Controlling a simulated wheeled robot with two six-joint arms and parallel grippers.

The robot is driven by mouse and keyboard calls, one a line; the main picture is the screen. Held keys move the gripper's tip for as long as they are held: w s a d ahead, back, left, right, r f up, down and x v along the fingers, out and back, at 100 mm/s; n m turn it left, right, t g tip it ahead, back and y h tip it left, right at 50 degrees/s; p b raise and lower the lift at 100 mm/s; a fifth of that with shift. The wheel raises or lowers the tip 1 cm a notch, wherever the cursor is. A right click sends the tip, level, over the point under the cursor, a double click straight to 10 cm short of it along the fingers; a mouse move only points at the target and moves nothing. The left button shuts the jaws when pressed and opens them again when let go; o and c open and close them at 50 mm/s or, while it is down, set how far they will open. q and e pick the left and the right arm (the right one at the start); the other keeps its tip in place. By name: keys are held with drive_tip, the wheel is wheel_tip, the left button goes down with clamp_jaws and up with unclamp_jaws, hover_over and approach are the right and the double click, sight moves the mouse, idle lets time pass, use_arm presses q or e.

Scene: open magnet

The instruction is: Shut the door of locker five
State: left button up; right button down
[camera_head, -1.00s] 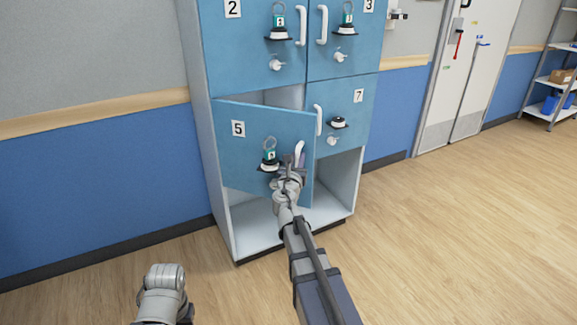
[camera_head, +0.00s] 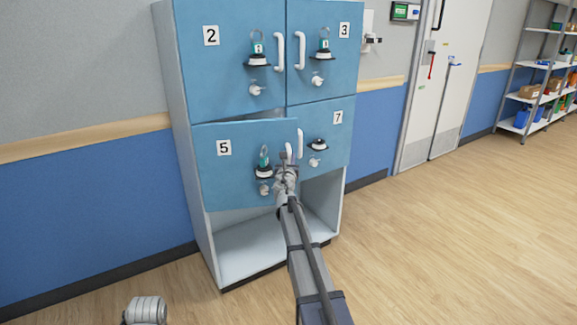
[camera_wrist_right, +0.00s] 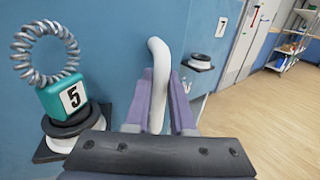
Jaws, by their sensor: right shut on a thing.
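The blue door of locker five (camera_head: 225,180), with a "5" label, is nearly flush with the locker front. A narrow gap shows along its top edge. My right gripper (camera_head: 286,165) is at the door's right edge, shut on its white handle. In the right wrist view the handle (camera_wrist_right: 158,85) stands between the two purple fingers of the gripper (camera_wrist_right: 160,105). A teal tag marked 5 with a coiled ring (camera_wrist_right: 66,98) sits on a black and white knob left of the gripper. My left gripper is not in view; only part of my left arm shows at the bottom left.
Doors two (camera_head: 228,60), three (camera_head: 320,50) and seven (camera_head: 328,130) look closed. The open compartment (camera_head: 255,250) below is empty where visible. Wooden floor (camera_head: 440,240) is clear to the right. A shelf (camera_head: 535,95) stands at the far right.

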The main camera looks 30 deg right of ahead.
drive_tip(key=x, duration=0.3)
drive_tip(key=a+x, duration=0.1)
drive_tip(key=x, duration=0.2)
drive_tip(key=w+a+x, duration=0.1)
drive_tip(key=x, duration=0.2)
drive_tip(key=shift+w+d, duration=0.1)
drive_tip(key=shift+w, duration=0.1)
drive_tip(key=shift+w+d+r, duration=0.1)
drive_tip(key=shift+w+d, duration=0.05)
drive_tip(key=shift+w, duration=0.6)
drive_tip(key=shift+w+d, duration=0.1)
drive_tip(key=shift+w, duration=0.65)
drive_tip(key=shift+w, duration=0.1)
drive_tip(key=c, duration=0.8)
unclamp_jaws()
drive_tip(key=shift+o, duration=0.2)
drive_tip(key=shift+w+a, duration=0.1)
drive_tip(key=shift+a, duration=0.2)
drive_tip(key=v, duration=0.8)
drive_tip(key=shift+d, duration=0.25)
